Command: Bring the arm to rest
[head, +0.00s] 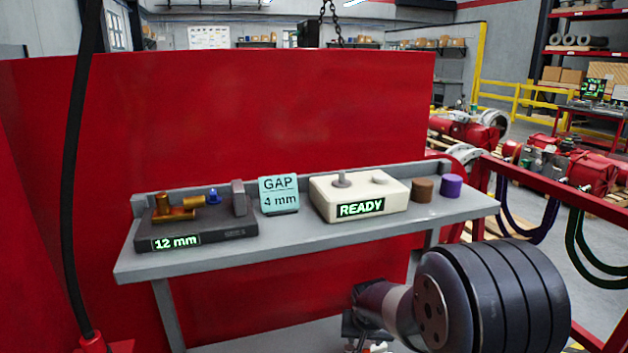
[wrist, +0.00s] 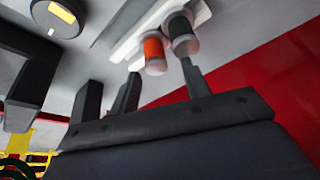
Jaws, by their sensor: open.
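My gripper (wrist: 158,80) shows in the wrist view with its dark fingers spread apart. The gripper cannot be made out clearly in the head view.
The grey workbench (head: 300,236) bears a black fixture (head: 210,236) reading "12 mm" with a brass part (head: 175,213), a "GAP 4 mm" sign (head: 280,194), a cream box (head: 326,203) reading "READY", a brown cylinder (head: 422,190) and a purple cylinder (head: 451,187). A red panel (head: 250,120) stands behind.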

